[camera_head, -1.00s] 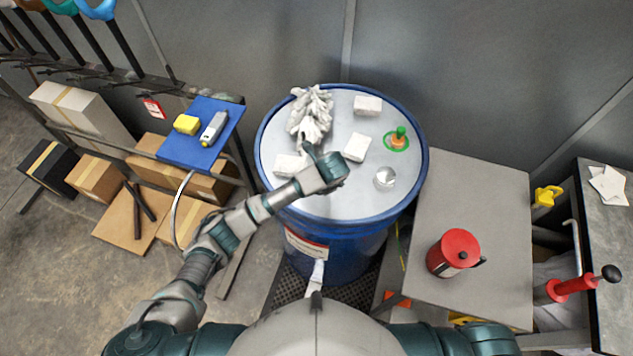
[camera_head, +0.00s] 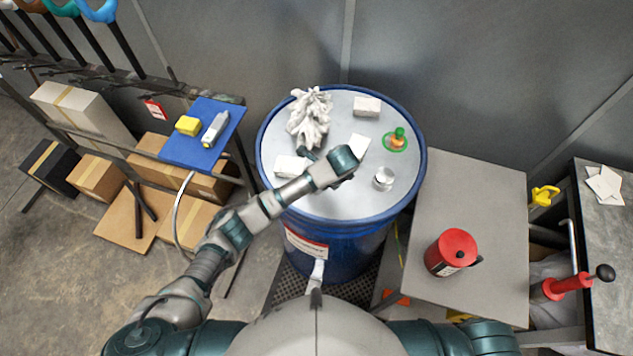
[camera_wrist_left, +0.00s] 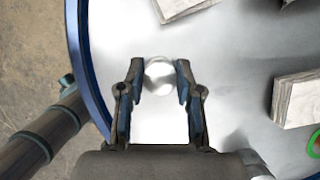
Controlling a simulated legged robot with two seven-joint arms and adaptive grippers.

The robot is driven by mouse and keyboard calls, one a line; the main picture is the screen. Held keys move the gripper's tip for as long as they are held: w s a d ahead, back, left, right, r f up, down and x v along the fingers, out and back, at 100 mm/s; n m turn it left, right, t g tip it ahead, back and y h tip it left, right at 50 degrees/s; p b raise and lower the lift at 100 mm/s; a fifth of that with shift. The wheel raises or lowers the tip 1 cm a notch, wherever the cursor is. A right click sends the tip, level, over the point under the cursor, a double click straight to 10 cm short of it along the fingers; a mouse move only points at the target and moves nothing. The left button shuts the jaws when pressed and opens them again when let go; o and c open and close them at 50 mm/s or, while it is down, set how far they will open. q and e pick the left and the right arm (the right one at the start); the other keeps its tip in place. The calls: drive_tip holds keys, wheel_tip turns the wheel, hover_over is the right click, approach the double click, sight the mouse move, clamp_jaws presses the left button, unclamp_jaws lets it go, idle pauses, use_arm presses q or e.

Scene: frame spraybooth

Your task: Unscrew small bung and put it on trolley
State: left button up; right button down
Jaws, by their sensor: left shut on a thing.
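The small bung (camera_wrist_left: 160,80) is a round, shiny silver piece on or just above the drum lid (camera_head: 345,205). In the left wrist view my left gripper (camera_wrist_left: 160,70) has one finger on each side of it and is shut on it. I cannot tell whether it is lifted. In the head view my forearm and wrist hide the fingers and the bung. A grey-topped table (camera_head: 490,205) on the right may be the trolley; the frames do not settle this. My right gripper is out of view.
A silver cap (camera_head: 383,179), a green-and-orange fitting (camera_head: 398,138), white gloves (camera_head: 309,118) and pale blocks (camera_head: 367,106) lie on the lid. A red can (camera_head: 452,252) stands on the grey table, whose back is clear. A blue shelf (camera_head: 190,153) stands left.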

use_arm(q)
drive_tip(key=o, duration=0.7)
drive_tip(key=shift+o, duration=0.2)
